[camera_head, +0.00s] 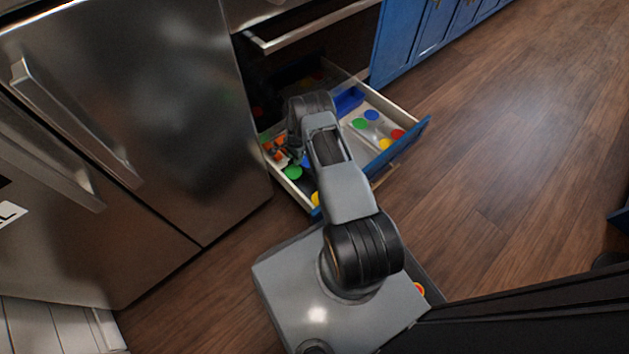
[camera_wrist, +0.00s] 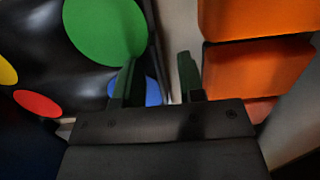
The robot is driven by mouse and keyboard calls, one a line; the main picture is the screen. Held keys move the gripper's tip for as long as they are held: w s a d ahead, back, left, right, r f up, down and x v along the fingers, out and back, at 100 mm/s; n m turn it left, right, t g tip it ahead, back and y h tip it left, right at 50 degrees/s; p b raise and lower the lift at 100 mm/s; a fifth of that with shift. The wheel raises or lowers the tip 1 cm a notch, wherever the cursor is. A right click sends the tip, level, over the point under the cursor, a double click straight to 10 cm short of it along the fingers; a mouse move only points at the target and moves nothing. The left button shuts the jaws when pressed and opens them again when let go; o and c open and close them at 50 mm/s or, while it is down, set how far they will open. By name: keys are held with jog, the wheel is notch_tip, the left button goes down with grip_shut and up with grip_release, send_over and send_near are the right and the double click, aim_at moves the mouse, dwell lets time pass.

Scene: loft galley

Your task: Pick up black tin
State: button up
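The black tin (camera_wrist: 52,62) fills the left side of the wrist view. It carries large green, blue, red and yellow discs. In the head view the black tin (camera_head: 305,184) lies in the left part of an open drawer (camera_head: 403,146), partly hidden by my arm. My gripper (camera_wrist: 158,68) has its two fingers apart, with the tin's right edge showing in the gap. I cannot tell whether the fingers touch it. My arm's links hide the fingers in the head view.
Orange blocks (camera_wrist: 255,70) sit close right of my fingers. A pale tin (camera_head: 362,142) with coloured discs and a blue container (camera_head: 348,101) share the drawer. A steel fridge (camera_head: 140,100) stands left. The wood floor (camera_head: 510,130) is clear at right.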

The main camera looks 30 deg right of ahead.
jog(key=shift+c, duration=0.5)
grip_shut()
jog(key=shift+r, duration=0.2)
